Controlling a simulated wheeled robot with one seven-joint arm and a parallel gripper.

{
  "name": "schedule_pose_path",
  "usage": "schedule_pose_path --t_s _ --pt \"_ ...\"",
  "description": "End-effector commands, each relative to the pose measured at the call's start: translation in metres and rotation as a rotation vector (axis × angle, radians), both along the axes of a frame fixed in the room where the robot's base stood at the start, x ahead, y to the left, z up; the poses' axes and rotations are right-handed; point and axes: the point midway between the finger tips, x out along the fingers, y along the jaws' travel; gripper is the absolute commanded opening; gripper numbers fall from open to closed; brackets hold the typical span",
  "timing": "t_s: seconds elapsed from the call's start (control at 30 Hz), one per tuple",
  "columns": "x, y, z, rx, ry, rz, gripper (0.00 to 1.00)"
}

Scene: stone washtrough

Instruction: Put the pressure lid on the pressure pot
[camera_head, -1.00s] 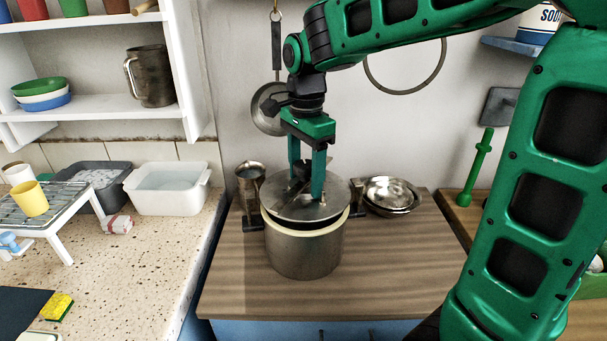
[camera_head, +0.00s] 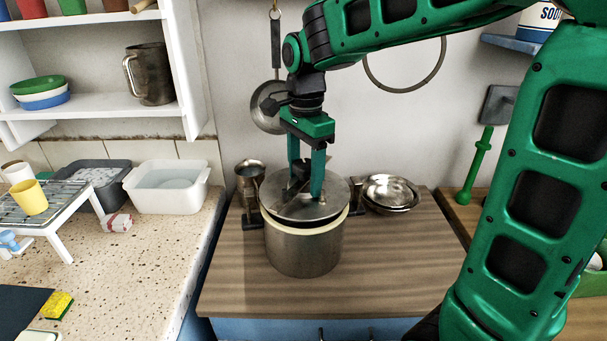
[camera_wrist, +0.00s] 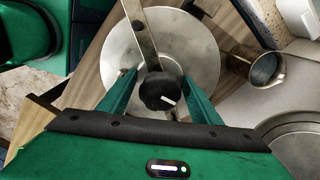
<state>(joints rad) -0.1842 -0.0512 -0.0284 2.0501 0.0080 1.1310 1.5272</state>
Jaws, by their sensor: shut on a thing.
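The pressure lid (camera_head: 285,208) is a round grey metal disc with a bar across it and a black knob, which shows in the wrist view (camera_wrist: 160,92). My gripper (camera_head: 306,188) is shut on the lid from above; its fingers flank the knob in the wrist view (camera_wrist: 160,98). The pressure pot (camera_head: 303,253) is a grey metal pot with a cream ring at its rim, upright on the wooden counter. The lid is over the pot's mouth, roughly level, with a dark band between it and the ring. I cannot tell whether they touch. The pot's inside is hidden.
Shiny metal bowls (camera_head: 391,192) stand behind the pot on the right, and a metal jug (camera_head: 250,178) behind on the left. A pan (camera_head: 268,108) hangs on the wall behind. The wooden counter (camera_head: 390,275) is clear in front and to the right.

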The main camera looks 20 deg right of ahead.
Motion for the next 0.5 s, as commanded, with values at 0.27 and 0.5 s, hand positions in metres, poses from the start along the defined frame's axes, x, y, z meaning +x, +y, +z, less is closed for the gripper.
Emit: schedule_pose_path --t_s 0.27,0.5 --pt "0.0002 0.0001 -0.0037 0.0 -0.001 0.0 0.15" --pt "0.0002 0.0001 -0.0095 0.0 0.0 0.0 0.15"
